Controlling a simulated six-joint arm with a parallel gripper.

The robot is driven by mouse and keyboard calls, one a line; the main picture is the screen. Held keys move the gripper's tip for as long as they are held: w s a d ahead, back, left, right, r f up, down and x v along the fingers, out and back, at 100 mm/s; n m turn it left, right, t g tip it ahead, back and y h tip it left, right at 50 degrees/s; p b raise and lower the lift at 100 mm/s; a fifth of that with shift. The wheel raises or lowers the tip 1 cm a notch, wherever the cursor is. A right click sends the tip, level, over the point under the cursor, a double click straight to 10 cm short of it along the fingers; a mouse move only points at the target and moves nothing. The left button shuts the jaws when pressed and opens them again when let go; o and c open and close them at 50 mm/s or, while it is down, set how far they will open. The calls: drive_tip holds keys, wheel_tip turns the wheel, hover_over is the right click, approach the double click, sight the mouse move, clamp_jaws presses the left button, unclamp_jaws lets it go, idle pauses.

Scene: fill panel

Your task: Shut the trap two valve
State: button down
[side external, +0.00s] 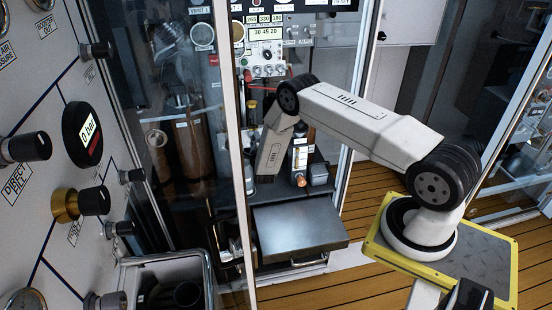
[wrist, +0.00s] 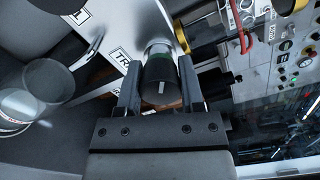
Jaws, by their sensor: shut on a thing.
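In the wrist view, a black valve knob (wrist: 158,72) with a short white mark and a green ring behind it sits between the fingers of my gripper (wrist: 161,64). The fingers are shut on the knob, one on each side. The white mark runs roughly up and down in the picture. A white label (wrist: 122,60) beside the knob shows only its first letters, "TR"; the rest is hidden. In the side external view, my gripper and this knob are hidden behind the door frame post and my own forearm.
In the side external view, a large panel (side external: 40,185) with several knobs and a "D.bar" display (side external: 83,136) stands at left. A steel tray (side external: 299,228) lies below my forearm. In the wrist view, a clear round vessel (wrist: 45,90) is at left and a gauge panel (wrist: 290,55) at right.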

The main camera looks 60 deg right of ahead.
drive_tip(key=m, duration=0.5)
drive_tip(key=shift+m, duration=0.3)
drive_tip(key=m, duration=0.5)
drive_tip(key=shift+m, duration=0.3)
drive_tip(key=shift+c, duration=1.2)
unclamp_jaws()
drive_tip(key=shift+s, duration=0.1)
drive_tip(key=v, duration=0.7)
drive_tip(key=shift+s+a, duration=0.25)
drive_tip(key=shift+a, duration=0.05)
drive_tip(key=shift+r, duration=0.15)
